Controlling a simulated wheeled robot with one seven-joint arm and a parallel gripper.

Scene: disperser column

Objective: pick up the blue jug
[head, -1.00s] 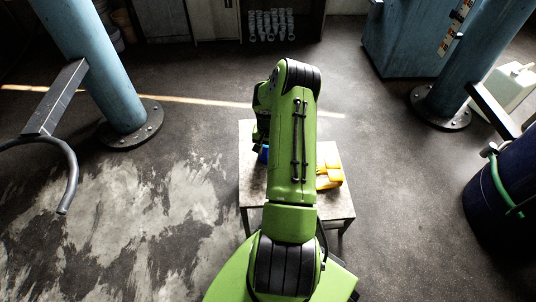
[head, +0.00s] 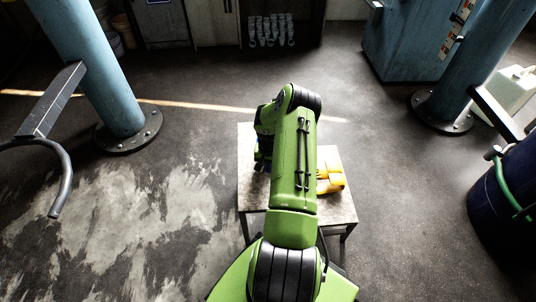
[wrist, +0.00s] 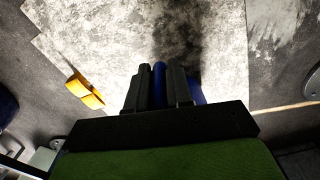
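The blue jug (wrist: 159,77) shows in the wrist view as a narrow blue strip between the two dark fingers of my gripper (wrist: 160,82). More blue shows just right of the right finger. The fingers are close together and the blue part fills the gap, so my gripper looks shut on it. Most of the jug is hidden behind the fingers and the gripper body. In the head view my arm covers most of the gripper and jug, at the left part of the small table (head: 338,212). Whether the jug touches the table cannot be told.
A yellow jug (head: 330,178) stands on the table right of my arm; it also shows in the wrist view (wrist: 85,91). Blue columns (head: 107,85) stand left and right. A dark blue drum (head: 500,210) is at the right edge. Floor around the table is mostly clear.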

